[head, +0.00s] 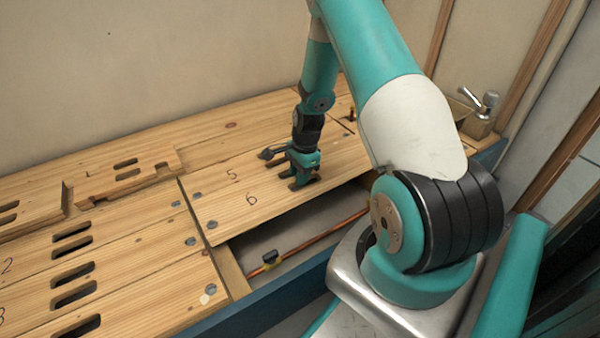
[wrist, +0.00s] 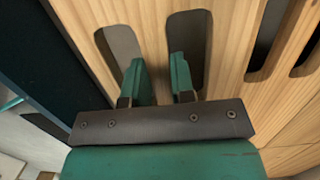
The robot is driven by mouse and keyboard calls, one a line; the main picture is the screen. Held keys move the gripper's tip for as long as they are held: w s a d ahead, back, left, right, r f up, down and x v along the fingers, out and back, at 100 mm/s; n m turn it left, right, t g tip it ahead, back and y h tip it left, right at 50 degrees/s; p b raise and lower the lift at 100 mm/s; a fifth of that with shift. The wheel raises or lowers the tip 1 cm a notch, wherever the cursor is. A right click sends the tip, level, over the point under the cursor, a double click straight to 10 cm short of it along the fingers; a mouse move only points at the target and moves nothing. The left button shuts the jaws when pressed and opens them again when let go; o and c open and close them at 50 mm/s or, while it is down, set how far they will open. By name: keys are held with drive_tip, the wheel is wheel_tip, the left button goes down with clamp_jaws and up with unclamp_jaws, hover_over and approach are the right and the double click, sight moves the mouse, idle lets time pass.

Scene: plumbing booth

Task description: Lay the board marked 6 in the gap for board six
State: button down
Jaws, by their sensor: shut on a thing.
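The pale wooden board marked 6 (head: 238,214) lies along the back of the open gap (head: 300,243) in the head view, with a number 5 showing just behind the 6. My gripper (head: 298,182) points down onto this board, right of the number. In the wrist view my gripper (wrist: 157,78) has one finger in each of two slots and is shut on the wooden strip between them, part of the board (wrist: 152,30). Whether the board is raised or resting is hard to tell. My arm hides the gap's right end.
A copper pipe (head: 322,236) with a black clip (head: 270,257) runs through the gap. A blue front rail (head: 285,298) borders it. Slotted boards (head: 120,285) lie at left, and a loose notched board (head: 125,178) lies behind. A tap (head: 488,102) stands at the back right.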

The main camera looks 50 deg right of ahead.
drive_tip(key=shift+f, duration=0.95)
idle(0.5)
drive_tip(key=shift+f, duration=0.2)
idle(0.4)
drive_tip(key=c, duration=0.9)
unclamp_jaws()
drive_tip(key=r+p, duration=0.3)
drive_tip(key=r, duration=0.2)
drive_tip(key=d+r+p, duration=0.1)
drive_tip(key=r+p, duration=0.2)
drive_tip(key=r, duration=0.3)
drive_tip(key=d+r+p, duration=0.1)
drive_tip(key=r+p, duration=0.2)
drive_tip(key=r, duration=0.3)
drive_tip(key=shift+s+d+r+p, duration=0.1)
drive_tip(key=shift+s+d+p, duration=0.15)
drive_tip(key=shift+s+p, duration=0.1)
